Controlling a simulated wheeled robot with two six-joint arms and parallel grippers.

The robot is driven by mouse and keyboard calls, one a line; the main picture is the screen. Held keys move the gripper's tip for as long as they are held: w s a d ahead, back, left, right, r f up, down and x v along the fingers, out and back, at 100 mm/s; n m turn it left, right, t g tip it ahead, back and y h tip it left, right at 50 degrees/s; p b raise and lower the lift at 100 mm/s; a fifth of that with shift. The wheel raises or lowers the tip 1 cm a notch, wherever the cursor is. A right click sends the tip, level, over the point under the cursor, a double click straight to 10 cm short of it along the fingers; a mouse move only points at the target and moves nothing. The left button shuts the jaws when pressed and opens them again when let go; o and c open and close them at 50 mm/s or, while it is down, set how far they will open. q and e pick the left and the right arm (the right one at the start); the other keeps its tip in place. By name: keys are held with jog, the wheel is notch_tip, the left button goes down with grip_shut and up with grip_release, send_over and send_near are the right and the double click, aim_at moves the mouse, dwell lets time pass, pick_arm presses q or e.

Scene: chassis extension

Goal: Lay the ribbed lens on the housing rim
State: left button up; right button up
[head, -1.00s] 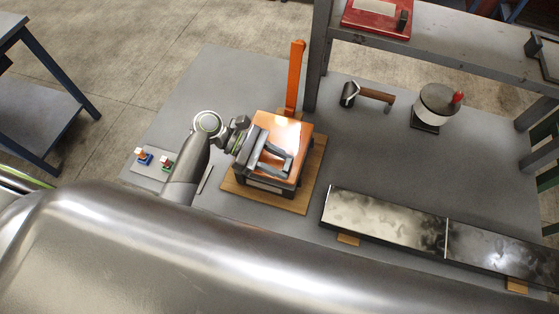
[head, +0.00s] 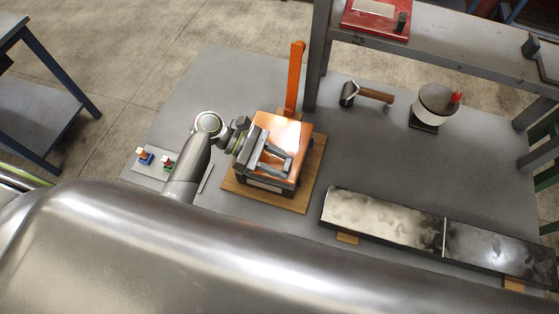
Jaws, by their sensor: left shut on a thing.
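The lens appears as a shiny orange square plate (head: 291,131) with a bright glare; its ribs cannot be made out. It lies level over the dark square housing (head: 265,184), which stands on a wooden board. The plate covers the rim, so I cannot tell whether it touches all round. My left gripper (head: 284,161) reaches in from the left, its two grey fingers over the near half of the plate, shut on the lens. My right gripper is not in view.
An upright orange bar (head: 295,80) stands just behind the housing, near a grey shelf post (head: 318,55). A roller (head: 365,94), a round pot (head: 436,102) and a long metal panel (head: 385,216) lie to the right. Small switches (head: 157,158) sit at left.

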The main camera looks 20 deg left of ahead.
pick_arm(q)
jog(key=shift+f+b, duration=0.3)
jog(key=shift+f, duration=0.95)
dwell(0.4)
jog(key=o, duration=1.2)
jog(key=shift+b+v, duration=2.3)
jog(key=shift+v, duration=6.35)
jog(key=shift+f, duration=0.1)
